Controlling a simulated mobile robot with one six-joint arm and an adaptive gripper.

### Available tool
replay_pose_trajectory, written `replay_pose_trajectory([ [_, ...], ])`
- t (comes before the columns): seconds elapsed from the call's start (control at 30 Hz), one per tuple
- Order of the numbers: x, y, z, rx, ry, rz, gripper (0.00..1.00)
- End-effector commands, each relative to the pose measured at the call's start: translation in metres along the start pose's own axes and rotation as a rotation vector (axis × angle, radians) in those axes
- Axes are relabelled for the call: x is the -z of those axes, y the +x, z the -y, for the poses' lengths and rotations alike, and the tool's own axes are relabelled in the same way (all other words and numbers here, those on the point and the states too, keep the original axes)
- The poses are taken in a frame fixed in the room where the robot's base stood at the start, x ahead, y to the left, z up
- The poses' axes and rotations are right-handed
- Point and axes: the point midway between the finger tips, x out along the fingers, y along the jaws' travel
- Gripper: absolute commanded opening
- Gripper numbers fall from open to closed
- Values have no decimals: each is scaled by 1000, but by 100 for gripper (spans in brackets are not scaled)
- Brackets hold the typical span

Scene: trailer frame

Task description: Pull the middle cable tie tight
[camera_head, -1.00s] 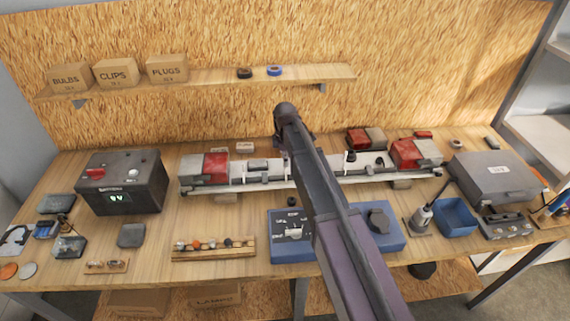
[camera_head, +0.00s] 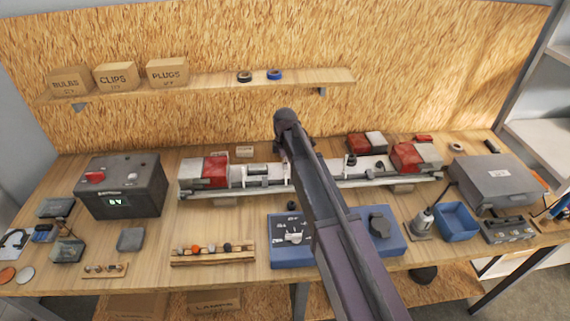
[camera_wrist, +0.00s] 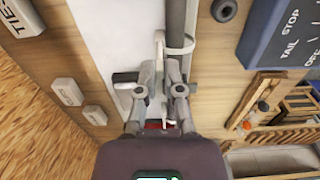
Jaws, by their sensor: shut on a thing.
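The trailer frame (camera_head: 330,190) is a long pale bar on the bench with red-and-white lamps at both ends. In the wrist view a grey tube (camera_wrist: 176,20) runs along its white face (camera_wrist: 105,25). A white cable tie (camera_wrist: 181,47) loops around the tube. My gripper (camera_wrist: 164,72) is at the tie, its two fingers close together and shut on what looks like the tie's tail. How tightly the loop sits on the tube is hard to tell. In the head view my arm hides the fingertips and the middle of the frame.
A blue switch box (camera_head: 290,252) stands in front of the frame. A battery box (camera_head: 122,187) is at left, a grey case (camera_head: 495,178) and a blue bin (camera_head: 456,220) at right. A wooden rack (camera_head: 213,254) lies at the front. Small boxes (camera_wrist: 68,91) sit behind the frame.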

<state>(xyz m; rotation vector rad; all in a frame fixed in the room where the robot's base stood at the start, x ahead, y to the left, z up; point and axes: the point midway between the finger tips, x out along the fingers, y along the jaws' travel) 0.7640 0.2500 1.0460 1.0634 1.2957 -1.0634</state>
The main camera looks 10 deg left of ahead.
Motion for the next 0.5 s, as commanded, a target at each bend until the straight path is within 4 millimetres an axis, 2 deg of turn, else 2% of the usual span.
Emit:
replay_pose_trajectory([
  [0.33,0,-23,0,0,0,0,0],
  [0.5,0,-28,0,0,0,0,0],
])
